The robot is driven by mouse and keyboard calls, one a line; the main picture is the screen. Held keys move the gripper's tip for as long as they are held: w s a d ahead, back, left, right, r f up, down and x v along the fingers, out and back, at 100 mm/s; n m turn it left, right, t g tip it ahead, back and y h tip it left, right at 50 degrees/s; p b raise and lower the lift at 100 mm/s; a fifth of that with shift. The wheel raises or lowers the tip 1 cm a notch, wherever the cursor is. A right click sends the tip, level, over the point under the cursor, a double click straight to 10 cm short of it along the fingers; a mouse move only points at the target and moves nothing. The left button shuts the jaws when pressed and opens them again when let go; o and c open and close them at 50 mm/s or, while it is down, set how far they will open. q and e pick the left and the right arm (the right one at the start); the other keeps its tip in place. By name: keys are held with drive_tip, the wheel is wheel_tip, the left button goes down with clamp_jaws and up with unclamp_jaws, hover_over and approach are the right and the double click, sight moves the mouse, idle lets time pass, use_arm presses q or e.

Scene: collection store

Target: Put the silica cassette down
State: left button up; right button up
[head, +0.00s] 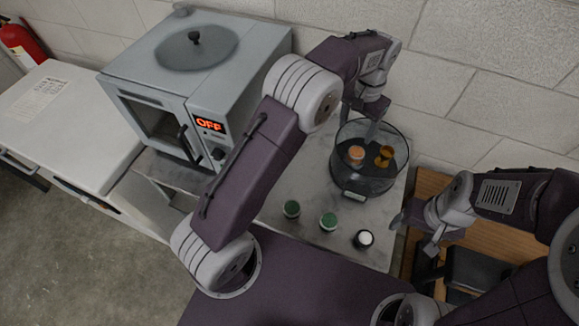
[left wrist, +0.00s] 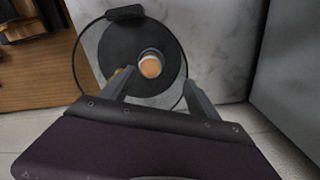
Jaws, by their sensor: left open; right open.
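A clear round vessel with a dark floor (head: 346,185) stands on the grey marbled table. Inside it are an orange round piece with a pale rim (head: 357,154) and an amber piece (head: 384,156). I cannot tell for sure which is the silica cassette. My left gripper (head: 372,128) is open and empty, pointing down over the vessel. In the left wrist view the orange piece (left wrist: 150,66) shows between the left gripper's fingertips (left wrist: 157,81), apart from them; the amber piece is mostly hidden by one finger. My right gripper (head: 430,247) is open and empty, right of the table.
Two green-lidded jars (head: 328,221) and a white-lidded dark jar (head: 364,238) stand in front of the vessel. A grey oven (head: 150,90) reading OFF stands at the left. A wooden surface (head: 428,184) lies at the right. The wall is close behind.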

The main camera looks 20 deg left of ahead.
use_arm(q)
drive_tip(key=s+a+f+n, duration=0.2)
drive_tip(key=s+a, duration=0.5)
drive_tip(key=s, duration=0.4)
drive_tip(key=s+a+f+n+t, duration=0.1)
drive_tip(key=s+a+f+n, duration=0.1)
drive_tip(key=s+a, duration=0.6)
drive_tip(key=s, duration=0.3)
drive_tip(key=shift+s+a+n, duration=0.15)
drive_tip(key=shift+n, duration=0.15)
drive_tip(key=shift+f, duration=0.15)
